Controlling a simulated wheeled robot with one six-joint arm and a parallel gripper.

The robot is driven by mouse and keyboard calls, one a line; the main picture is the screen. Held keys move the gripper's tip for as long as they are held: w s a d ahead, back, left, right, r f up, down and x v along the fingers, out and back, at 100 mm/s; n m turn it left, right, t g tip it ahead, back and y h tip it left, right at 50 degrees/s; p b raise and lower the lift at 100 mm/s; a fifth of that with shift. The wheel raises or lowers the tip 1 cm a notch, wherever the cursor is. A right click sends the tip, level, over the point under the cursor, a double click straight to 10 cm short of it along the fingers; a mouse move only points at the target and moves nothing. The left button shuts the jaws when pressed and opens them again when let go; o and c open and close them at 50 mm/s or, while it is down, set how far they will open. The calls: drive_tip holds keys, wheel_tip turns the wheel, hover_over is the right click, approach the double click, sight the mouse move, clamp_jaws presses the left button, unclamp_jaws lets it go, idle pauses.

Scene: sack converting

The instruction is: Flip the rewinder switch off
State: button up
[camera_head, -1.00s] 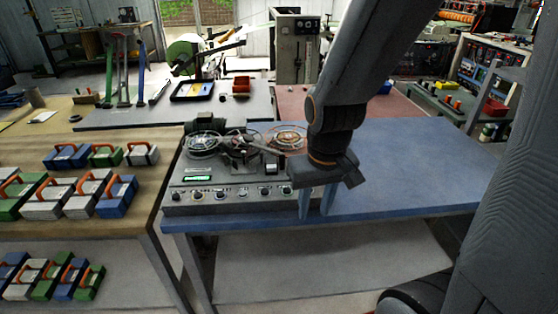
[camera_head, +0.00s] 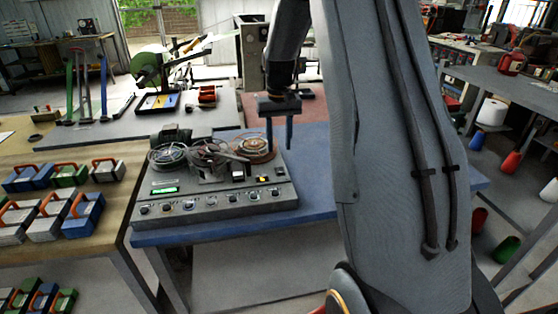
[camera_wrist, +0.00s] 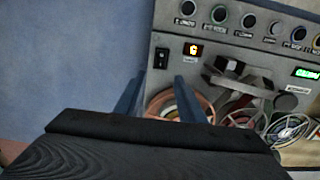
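The rewinder (camera_head: 220,205) is a grey machine with reels on top, a row of knobs along its front and a lit green display. It sits on the blue table's left end. I cannot tell which way the rocker is tipped. My gripper (camera_head: 279,148) points down above the machine's back right corner, its blue fingers apart and empty. In the wrist view, my gripper (camera_wrist: 158,88) has the switch just beyond its fingertips.
The blue table (camera_head: 215,234) is bare right of the machine. Reels (camera_head: 256,147) rise close to my fingers. A wooden table on the left holds several boxes with orange handles (camera_head: 82,215). A grey bench (camera_head: 100,140) with a tray stands behind.

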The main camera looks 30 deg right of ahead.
sight(279, 168)
wheel_tip(279, 168, down, 8)
drive_tip(key=shift+r+p, duration=0.25)
drive_tip(key=shift+p, duration=0.95)
